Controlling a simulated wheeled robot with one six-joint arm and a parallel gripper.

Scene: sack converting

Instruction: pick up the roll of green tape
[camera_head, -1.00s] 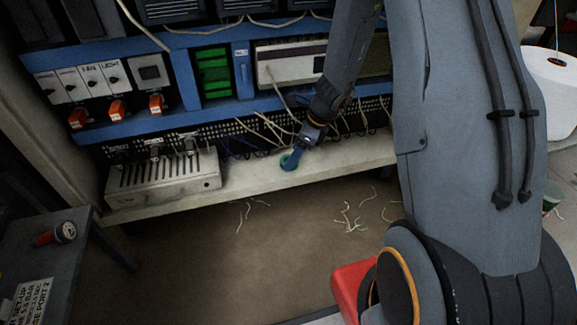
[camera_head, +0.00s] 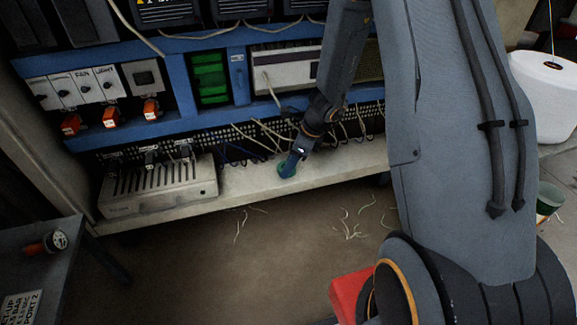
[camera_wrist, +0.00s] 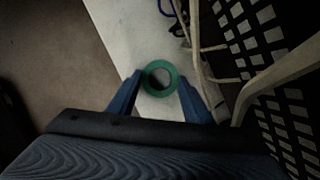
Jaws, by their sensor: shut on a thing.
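The roll of green tape (camera_head: 282,172) is on the pale shelf (camera_head: 335,168), near its front edge, in the head view; the fingers partly cover it. In the wrist view it is a green ring (camera_wrist: 147,86) with an open centre, seen against the pale shelf. My gripper (camera_head: 288,167) reaches down to it, its blue fingers on either side of the roll. In the wrist view my gripper (camera_wrist: 160,77) is shut on the roll across its width. I cannot tell whether the roll still touches the shelf.
Loose cables (camera_head: 268,137) hang behind the roll before a perforated panel (camera_wrist: 262,45), close on the right in the wrist view. A grey slotted box (camera_head: 158,187) stands on the shelf to the left. The shelf between box and roll is clear.

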